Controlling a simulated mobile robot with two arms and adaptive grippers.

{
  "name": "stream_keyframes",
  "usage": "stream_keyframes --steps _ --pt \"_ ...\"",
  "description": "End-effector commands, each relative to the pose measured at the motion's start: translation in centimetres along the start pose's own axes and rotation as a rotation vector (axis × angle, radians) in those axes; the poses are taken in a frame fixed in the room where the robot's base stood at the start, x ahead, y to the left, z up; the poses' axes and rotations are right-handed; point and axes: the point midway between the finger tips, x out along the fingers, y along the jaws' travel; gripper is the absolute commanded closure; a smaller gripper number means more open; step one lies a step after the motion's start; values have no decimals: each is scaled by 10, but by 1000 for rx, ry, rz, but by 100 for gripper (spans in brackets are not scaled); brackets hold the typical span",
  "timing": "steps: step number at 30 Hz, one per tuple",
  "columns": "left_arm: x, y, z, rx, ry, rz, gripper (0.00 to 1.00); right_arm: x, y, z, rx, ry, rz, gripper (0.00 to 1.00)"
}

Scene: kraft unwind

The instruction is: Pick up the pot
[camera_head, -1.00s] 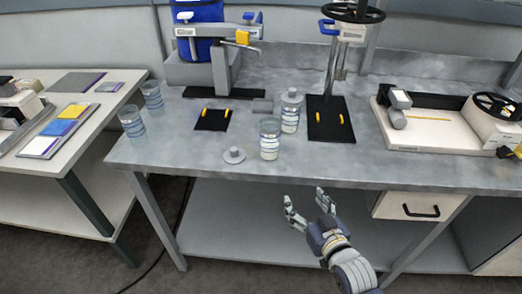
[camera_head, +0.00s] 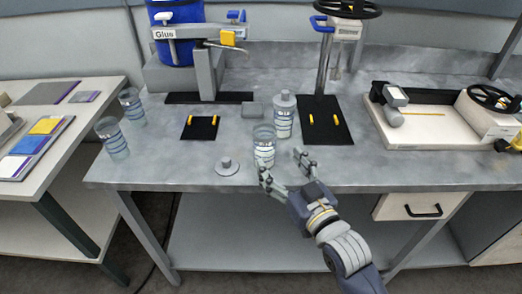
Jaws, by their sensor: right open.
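A clear striped pot (camera_head: 264,147), open at the top, stands upright near the front edge of the grey bench. A similar pot with a grey lid (camera_head: 283,117) stands just behind it to the right. A loose grey lid with a knob (camera_head: 227,167) lies to the left, near the bench edge. My right gripper (camera_head: 281,163) is open and empty at the front right of the open pot. One finger overlaps the pot's base in the picture, and the other is to its right. I cannot tell whether a finger touches it. My left gripper is not in view.
The bench (camera_head: 340,172) carries a glue stand (camera_head: 205,70), a press with a black wheel (camera_head: 322,60), black pads and a white machine (camera_head: 430,125) at right. Two more clear pots (camera_head: 112,138) stand at the left end. A side table (camera_head: 60,150) is at left.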

Motion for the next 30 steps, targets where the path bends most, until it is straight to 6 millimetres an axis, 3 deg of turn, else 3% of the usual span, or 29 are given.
stream_keyframes --steps 6,11,21,30 --pt "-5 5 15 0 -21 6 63 34 0 -1 1 0 0 31" --pt "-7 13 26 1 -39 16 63 44 0 0 1 -1 0 31" --pt "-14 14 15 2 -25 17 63 86 -1 6 0 0 0 31" --pt "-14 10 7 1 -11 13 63 93 -2 7 0 -1 1 31"
